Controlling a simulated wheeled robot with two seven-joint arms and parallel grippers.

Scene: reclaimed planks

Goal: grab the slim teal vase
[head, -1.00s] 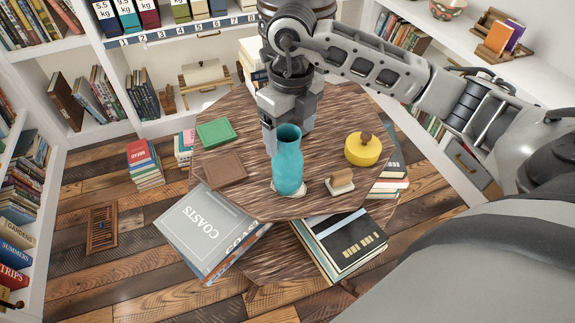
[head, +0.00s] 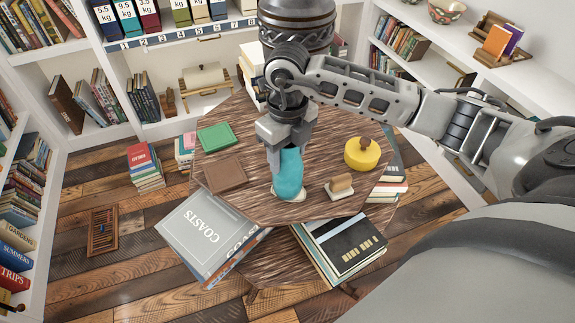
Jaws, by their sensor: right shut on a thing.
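The slim teal vase (head: 289,176) stands upright on a small pale coaster (head: 300,196) near the front of the wooden table (head: 250,205). My right gripper (head: 284,150) comes down over it from above and behind. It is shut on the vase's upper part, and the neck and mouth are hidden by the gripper. My left gripper does not show.
A green box (head: 216,137) and a brown box (head: 225,174) lie left of the vase. A stamp-like block (head: 340,188) and a yellow round item (head: 362,153) with a knob are on the right. Books (head: 208,232) rest below the tabletop's front edge.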

